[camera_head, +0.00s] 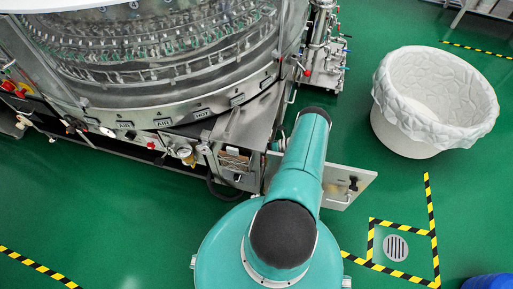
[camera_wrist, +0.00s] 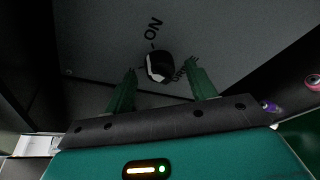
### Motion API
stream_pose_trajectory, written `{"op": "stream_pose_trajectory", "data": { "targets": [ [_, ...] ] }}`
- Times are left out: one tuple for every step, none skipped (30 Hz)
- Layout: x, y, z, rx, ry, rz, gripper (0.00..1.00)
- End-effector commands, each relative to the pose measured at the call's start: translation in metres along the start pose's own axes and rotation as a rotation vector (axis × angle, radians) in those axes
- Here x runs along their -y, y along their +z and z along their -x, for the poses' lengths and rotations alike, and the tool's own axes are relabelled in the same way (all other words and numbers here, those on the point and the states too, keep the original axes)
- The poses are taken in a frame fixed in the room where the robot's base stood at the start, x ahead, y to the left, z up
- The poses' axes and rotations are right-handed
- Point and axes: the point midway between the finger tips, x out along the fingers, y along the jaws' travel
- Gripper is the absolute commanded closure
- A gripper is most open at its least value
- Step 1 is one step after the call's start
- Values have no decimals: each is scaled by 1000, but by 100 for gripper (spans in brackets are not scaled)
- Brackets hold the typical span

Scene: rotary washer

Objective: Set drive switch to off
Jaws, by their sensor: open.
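The drive switch (camera_wrist: 160,67) is a dark knob with a pale edge on a grey panel (camera_wrist: 95,42) in the wrist view. The word ON and a short dash are printed above it, tilted in the picture. More lettering at its right is partly hidden and unreadable. My gripper (camera_wrist: 163,76) is open, with one green finger to the left and one to the right of the knob. The fingers appear apart from it. The exact setting of the knob is hard to tell. In the head view my arm hides the gripper and the switch.
The round steel washer (camera_head: 165,75) fills the upper left of the head view. An open metal door (camera_head: 338,199) with a black latch sticks out right of my arm. A white lined bin (camera_head: 402,137) stands on the green floor at the right. A floor drain (camera_head: 395,248) lies inside striped tape.

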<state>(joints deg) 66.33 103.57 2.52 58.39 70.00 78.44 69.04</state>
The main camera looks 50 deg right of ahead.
Motion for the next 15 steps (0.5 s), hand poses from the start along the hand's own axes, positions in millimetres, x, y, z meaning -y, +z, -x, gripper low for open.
{"op": "stream_pose_trajectory", "data": {
  "targets": [
    [0,0,-5,-1,2,0,44],
    [0,0,-6,-1,2,0,44],
    [0,0,-8,0,1,0,44],
    [0,0,-8,0,1,0,44],
    [0,0,-9,0,1,0,44],
    [0,0,-9,1,0,0,44],
    [0,0,-9,1,0,0,44],
    [0,0,-9,1,0,0,44],
    [0,0,-9,1,0,0,44],
    [0,0,-8,1,0,0,44],
    [0,0,-8,1,0,0,46],
    [0,0,-8,1,0,0,54],
    [0,0,-8,1,0,0,60],
    [0,0,-8,1,0,0,66],
    [0,0,-8,1,0,0,73]
  ]
}}
